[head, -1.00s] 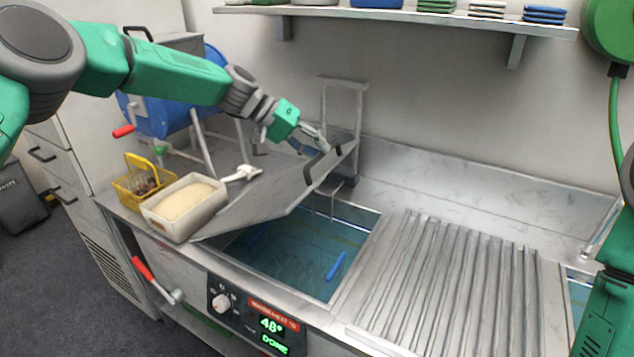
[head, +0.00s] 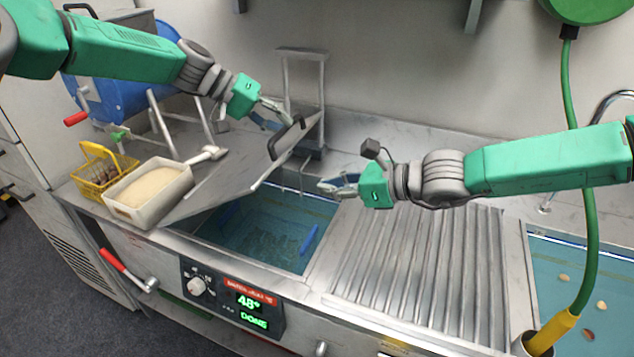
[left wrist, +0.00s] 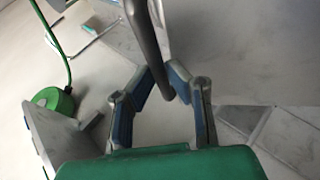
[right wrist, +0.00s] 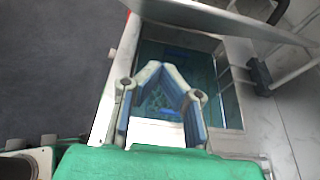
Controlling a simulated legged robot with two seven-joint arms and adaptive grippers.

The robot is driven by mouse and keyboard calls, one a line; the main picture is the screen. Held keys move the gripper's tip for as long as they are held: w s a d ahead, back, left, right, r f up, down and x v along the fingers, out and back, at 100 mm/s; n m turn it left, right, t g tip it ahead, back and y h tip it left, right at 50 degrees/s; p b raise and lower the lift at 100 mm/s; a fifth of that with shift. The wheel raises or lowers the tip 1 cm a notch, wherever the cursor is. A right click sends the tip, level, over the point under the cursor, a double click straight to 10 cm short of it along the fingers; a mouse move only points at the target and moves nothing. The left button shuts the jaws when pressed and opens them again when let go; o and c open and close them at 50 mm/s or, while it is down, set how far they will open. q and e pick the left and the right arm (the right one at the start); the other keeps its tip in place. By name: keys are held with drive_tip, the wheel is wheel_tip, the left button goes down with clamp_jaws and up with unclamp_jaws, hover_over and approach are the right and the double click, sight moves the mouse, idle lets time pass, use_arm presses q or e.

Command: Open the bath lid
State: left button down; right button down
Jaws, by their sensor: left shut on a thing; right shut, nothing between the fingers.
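The grey metal bath lid (head: 228,181) stands tilted up at the left of the open bath (head: 262,238). My left gripper (head: 279,117) is shut on the lid's black handle (head: 287,137) near the raised edge. The left wrist view shows the handle's dark bar (left wrist: 150,45) between the blue-padded fingers (left wrist: 155,88). My right gripper (head: 328,186) is shut and empty above the bath's back right corner, right of the lid and apart from it. Its fingertips (right wrist: 162,70) meet above the water in the right wrist view.
A white bin (head: 146,190) and yellow basket (head: 98,172) stand left of the lid. A ribbed metal drainboard (head: 420,265) lies right of the bath. A metal frame (head: 322,95) stands behind. A green hose (head: 567,100) hangs at the right, near my right arm.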

use_arm(q)
drive_tip(key=shift+a, duration=0.1)
drive_tip(key=shift+a+f, duration=0.1)
use_arm(e)
drive_tip(key=w+a, duration=0.3)
drive_tip(key=a, duration=0.6)
drive_tip(key=shift+a, duration=0.3)
drive_tip(key=shift+r, duration=0.1)
